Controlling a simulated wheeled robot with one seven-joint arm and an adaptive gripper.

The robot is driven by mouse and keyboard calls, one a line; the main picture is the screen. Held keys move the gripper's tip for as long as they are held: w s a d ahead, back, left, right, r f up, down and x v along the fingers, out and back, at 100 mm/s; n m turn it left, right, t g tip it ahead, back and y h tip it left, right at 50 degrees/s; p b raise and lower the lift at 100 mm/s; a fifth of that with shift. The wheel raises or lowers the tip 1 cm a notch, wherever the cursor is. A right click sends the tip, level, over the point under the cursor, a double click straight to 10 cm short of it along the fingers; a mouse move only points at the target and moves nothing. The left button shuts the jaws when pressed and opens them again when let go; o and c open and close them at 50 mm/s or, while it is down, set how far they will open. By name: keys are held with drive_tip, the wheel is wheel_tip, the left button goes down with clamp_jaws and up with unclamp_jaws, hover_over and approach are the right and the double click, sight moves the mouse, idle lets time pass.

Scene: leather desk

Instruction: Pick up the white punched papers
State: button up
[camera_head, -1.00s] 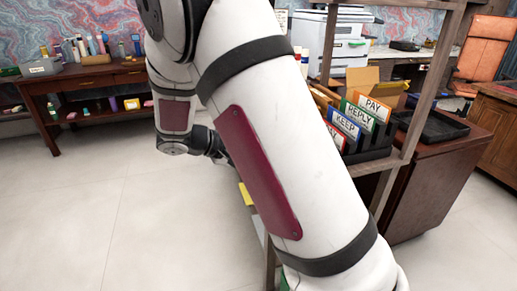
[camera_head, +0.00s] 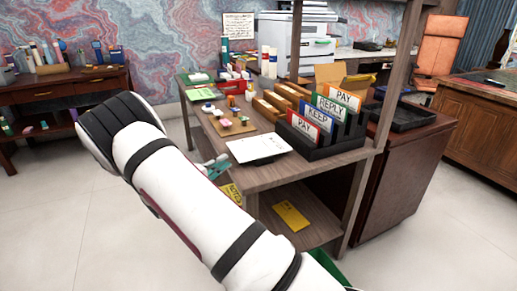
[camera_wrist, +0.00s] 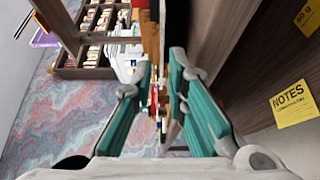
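The white punched papers appear to be the white sheets (camera_head: 258,148) lying at the front of the wooden table (camera_head: 262,178) in the head view. A dark thing shows under their front edge. My gripper (camera_head: 217,166) has teal fingers and is at the table's front edge, just left of and nearer than the papers. In the wrist view my gripper (camera_wrist: 160,72) is open, with a gap between the fingertips. I cannot tell whether a thin sheet edge lies in that gap. The papers are not clearly made out in the wrist view.
Right of the papers stands a black sorter (camera_head: 322,143) with PAY, REPLY and KEEP folders. A cork board (camera_head: 232,126) with small items lies behind left. A lower shelf bears a yellow note (camera_head: 291,215). A wooden post (camera_head: 400,60) rises at the right.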

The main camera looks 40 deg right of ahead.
sight(236, 153)
drive_tip(key=b+x, duration=0.1)
drive_tip(key=x, duration=0.6)
drive_tip(key=shift+d+f, duration=0.1)
drive_tip(key=shift+d, duration=0.1)
clamp_jaws()
